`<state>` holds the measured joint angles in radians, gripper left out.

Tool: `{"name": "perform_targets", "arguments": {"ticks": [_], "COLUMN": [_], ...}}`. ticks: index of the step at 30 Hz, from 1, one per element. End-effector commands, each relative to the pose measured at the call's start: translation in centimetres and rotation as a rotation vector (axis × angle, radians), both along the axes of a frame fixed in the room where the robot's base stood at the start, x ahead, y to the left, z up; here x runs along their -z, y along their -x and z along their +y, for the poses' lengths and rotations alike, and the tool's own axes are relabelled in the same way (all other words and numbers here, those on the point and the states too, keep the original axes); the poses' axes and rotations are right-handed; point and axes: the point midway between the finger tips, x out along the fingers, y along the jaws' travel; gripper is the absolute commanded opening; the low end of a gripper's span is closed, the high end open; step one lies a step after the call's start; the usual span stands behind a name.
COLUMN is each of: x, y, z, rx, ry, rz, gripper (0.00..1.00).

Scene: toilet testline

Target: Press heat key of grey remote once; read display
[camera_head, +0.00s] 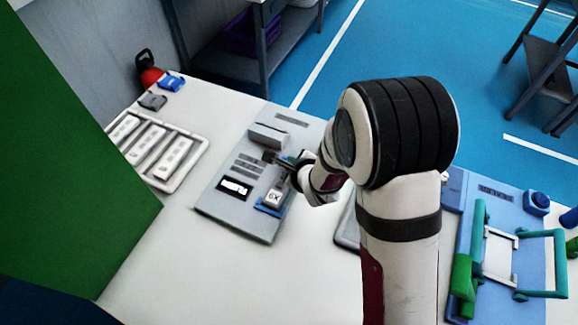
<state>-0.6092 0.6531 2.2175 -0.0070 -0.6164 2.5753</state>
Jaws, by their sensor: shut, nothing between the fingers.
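A grey board (225,208) lies on the white table. On it, a pale remote-like unit (273,196) marked with dark characters sits in a blue holder (268,210). I cannot tell its keys or whether it is the grey remote. A small black display-like panel (234,187) with white marks, too small to read, lies left of it. My gripper (271,158) is shut and empty, just above the board, beyond the unit's far end. I cannot tell whether it touches anything.
A tray (190,173) with three white remotes stands left. A grey block (267,136) is at the board's far end. A green panel (70,150) blocks the near left. A blue fixture (463,245) with teal handles stands right. Front table space is clear.

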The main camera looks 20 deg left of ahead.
Motion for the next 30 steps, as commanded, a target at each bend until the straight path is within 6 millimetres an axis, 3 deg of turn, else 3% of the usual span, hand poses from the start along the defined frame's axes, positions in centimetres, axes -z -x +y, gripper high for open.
{"name": "perform_targets", "arguments": {"ticks": [30], "x": [1.3], "y": [0.0], "z": [0.0], "rx": [0.000], "ry": [0.000], "rz": [0.000], "gripper": [0.00]}}
